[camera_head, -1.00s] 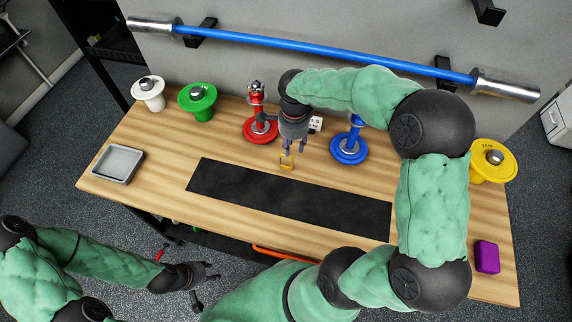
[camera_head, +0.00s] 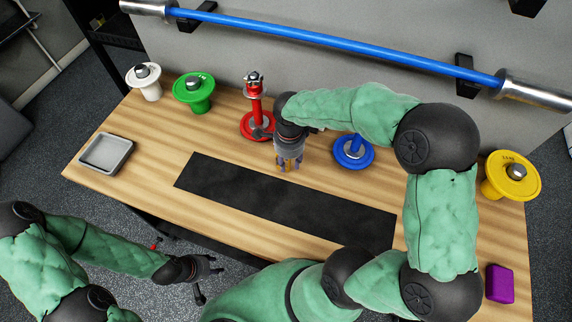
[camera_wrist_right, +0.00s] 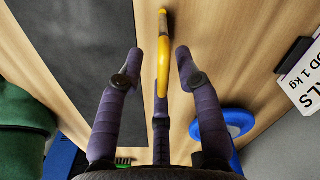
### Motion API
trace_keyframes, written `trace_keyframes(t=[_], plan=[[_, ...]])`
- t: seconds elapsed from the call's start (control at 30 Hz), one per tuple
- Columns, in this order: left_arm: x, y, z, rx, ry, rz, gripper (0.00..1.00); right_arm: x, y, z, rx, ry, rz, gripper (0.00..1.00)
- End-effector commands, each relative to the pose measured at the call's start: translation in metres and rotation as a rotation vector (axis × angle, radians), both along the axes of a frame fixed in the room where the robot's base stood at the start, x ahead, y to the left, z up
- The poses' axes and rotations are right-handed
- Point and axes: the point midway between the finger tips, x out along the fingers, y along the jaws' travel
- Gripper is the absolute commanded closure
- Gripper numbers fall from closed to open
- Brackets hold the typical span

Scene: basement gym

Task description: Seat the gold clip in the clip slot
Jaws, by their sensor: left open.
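The gold clip (camera_wrist_right: 163,65) shows in the right wrist view as a narrow yellow band between the fingers of my right gripper (camera_wrist_right: 158,75). The fingers are open, with a gap on each side of the clip. In the head view, my right gripper (camera_head: 289,165) points down at the table behind the black mat, and only a bit of yellow shows among its fingers. My left gripper (camera_head: 214,265) is open and empty, off the table's front edge at lower left. I cannot make out the clip slot in either view.
A red plate stand (camera_head: 257,122) is close left of my right gripper, and a blue one (camera_head: 353,155) is right. A white lettered sign (camera_wrist_right: 304,75) stands nearby. The black mat (camera_head: 270,200) is bare. A grey tray (camera_head: 107,154) sits at left, a purple block (camera_head: 499,284) at right.

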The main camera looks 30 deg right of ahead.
Motion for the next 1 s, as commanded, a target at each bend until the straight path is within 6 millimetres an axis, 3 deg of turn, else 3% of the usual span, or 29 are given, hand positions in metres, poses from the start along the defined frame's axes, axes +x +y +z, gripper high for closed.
trace_keyframes(t=[0.13,0.23,0.27,0.77,1.0], plan=[[0.0,0.0,0.001,0.0,0.0,-0.001,0.59,0.0,0.0,0.001,0.0,0.0,0.0,0.68],[0.0,0.0,0.001,0.0,0.0,-0.001,0.59,0.0,0.0,0.001,0.0,0.0,0.0,0.96],[0.0,0.0,0.001,0.0,0.0,-0.001,0.59,0.0,0.0,0.001,0.0,0.0,0.0,1.0],[0.0,0.0,0.002,0.0,0.0,-0.001,0.59,0.001,-0.001,0.002,0.0,0.0,0.001,1.0],[0.0,0.0,0.009,0.0,0.0,-0.001,0.59,0.003,-0.005,0.013,0.0,-0.001,0.002,1.0]])
